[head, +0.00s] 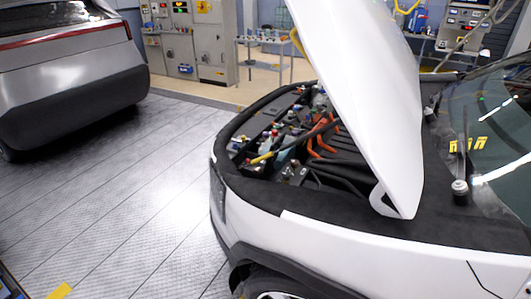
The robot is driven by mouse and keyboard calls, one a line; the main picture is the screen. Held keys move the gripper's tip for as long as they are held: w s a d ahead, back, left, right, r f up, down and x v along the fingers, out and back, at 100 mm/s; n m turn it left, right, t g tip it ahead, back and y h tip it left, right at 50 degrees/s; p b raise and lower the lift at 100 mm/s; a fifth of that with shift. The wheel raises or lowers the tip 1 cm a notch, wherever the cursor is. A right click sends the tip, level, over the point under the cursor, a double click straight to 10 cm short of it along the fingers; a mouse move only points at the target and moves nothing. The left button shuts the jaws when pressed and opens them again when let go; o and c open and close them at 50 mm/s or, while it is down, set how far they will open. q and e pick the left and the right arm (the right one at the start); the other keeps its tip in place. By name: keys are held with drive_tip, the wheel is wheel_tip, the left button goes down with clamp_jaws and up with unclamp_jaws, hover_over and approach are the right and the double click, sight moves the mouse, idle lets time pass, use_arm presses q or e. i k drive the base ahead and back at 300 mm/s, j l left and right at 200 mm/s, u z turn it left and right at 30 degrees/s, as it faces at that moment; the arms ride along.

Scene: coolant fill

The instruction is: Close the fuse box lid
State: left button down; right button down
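The fuse box and its lid cannot be told apart among the small parts in the engine bay (290,140) of the white car (330,245). The bay is open under a raised white hood (365,85). In it I see orange cables (322,137), a yellow-tipped part (263,158), dark hoses and several small coloured caps. The hood hides the far right part of the bay. Neither of my grippers shows in the head view.
A silver car (70,75) stands at the upper left. Grey control cabinets (205,45) and a metal table (268,42) stand behind. The windshield (495,130) is at the right.

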sight(279, 142)
drive_tip(key=k+l+z, duration=0.1)
drive_tip(key=l, duration=0.3)
drive_tip(key=j+z, duration=0.15)
drive_tip(key=z, duration=0.25)
drive_tip(key=i+j+z, duration=0.1)
drive_tip(key=z, duration=0.3)
drive_tip(key=j+z, duration=0.25)
drive_tip(key=z, duration=0.2)
drive_tip(key=j+z, duration=0.25)
drive_tip(key=j, duration=0.3)
drive_tip(key=k+j+z, duration=0.2)
drive_tip(key=j, duration=0.3)
